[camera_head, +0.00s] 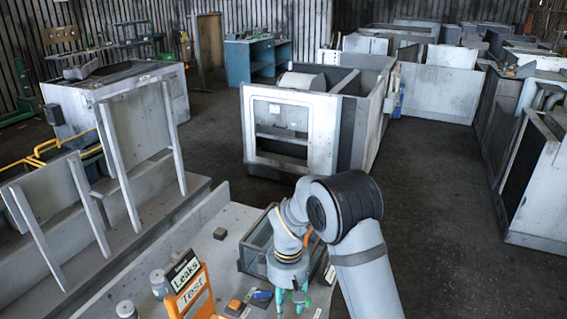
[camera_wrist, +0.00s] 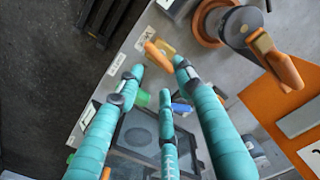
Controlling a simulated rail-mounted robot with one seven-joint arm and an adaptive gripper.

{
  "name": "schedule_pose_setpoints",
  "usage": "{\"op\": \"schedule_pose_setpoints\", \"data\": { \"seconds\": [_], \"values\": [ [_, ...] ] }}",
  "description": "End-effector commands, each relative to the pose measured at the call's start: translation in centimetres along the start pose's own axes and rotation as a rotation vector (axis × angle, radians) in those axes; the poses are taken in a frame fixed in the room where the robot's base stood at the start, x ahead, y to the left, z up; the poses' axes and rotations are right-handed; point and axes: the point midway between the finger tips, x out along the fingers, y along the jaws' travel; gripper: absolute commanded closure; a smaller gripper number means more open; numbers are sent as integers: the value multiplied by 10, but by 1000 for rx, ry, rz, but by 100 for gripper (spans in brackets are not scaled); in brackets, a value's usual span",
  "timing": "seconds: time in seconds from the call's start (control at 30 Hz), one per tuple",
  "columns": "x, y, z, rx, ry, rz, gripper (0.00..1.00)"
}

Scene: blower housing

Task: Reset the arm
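My arm (camera_head: 360,255) is bent over the near edge of a pale workbench (camera_head: 225,225), with its wrist pointing down. My gripper (camera_head: 289,298) has teal fingers and hangs low near a dark-framed grey box on the bench, partly cut off by the bottom of the head view. In the wrist view my gripper (camera_wrist: 160,75) shows three teal fingers with their tips apart. Nothing is held between them; small parts show behind them. I cannot tell how far the fingertips are above the bench.
An orange "Leaks Test" sign (camera_head: 190,290) stands left of my gripper. The dark-framed box (camera_head: 252,250) is close beside it. Small orange (camera_wrist: 158,55) and blue (camera_wrist: 182,108) parts lie below. An orange-handled fitting (camera_wrist: 272,60) is at upper right. Open floor (camera_head: 430,220) lies to the right.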

Motion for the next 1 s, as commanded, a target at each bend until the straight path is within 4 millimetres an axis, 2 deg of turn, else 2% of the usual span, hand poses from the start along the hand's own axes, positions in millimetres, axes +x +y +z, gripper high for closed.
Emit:
{"op": "schedule_pose_setpoints", "data": {
  "seconds": [0.1, 0.27, 0.4, 0.6, 1.0],
  "values": [
    [27, -1, 2, 0, -5, -3, 64],
    [60, -1, 2, 1, -4, -3, 64],
    [55, 0, 1, 152, 0, 0, 64],
    [55, 1, 2, 275, 1, 0, 64],
    [56, 1, 2, 306, 1, 0, 64]
  ]
}}
